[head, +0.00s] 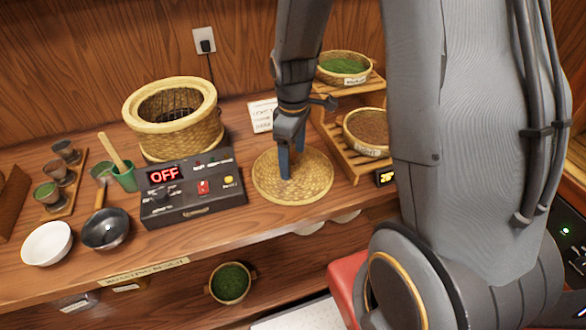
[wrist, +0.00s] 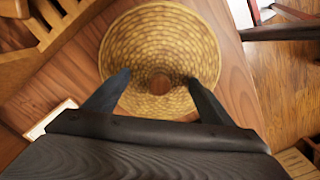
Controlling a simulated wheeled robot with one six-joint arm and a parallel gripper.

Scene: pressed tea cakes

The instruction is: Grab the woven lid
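The woven lid (head: 318,178) is a round, tan wicker disc lying flat on the wooden counter, right of the control box. It fills the upper middle of the wrist view (wrist: 160,35), with a brown round knob (wrist: 160,84) at its centre. My gripper (head: 289,167) points down over the lid's middle. In the wrist view my gripper (wrist: 161,76) is open, with one dark finger on each side of the knob and gaps between. The fingers partly hide the knob in the head view. I cannot tell whether the fingertips touch the lid.
A woven basket roaster (head: 180,140) stands behind the control box (head: 195,188), whose display reads OFF. A wooden tiered rack (head: 350,140) with shallow baskets is close on the right. A white bowl (head: 47,243) and a dark ladle (head: 105,229) are at the left.

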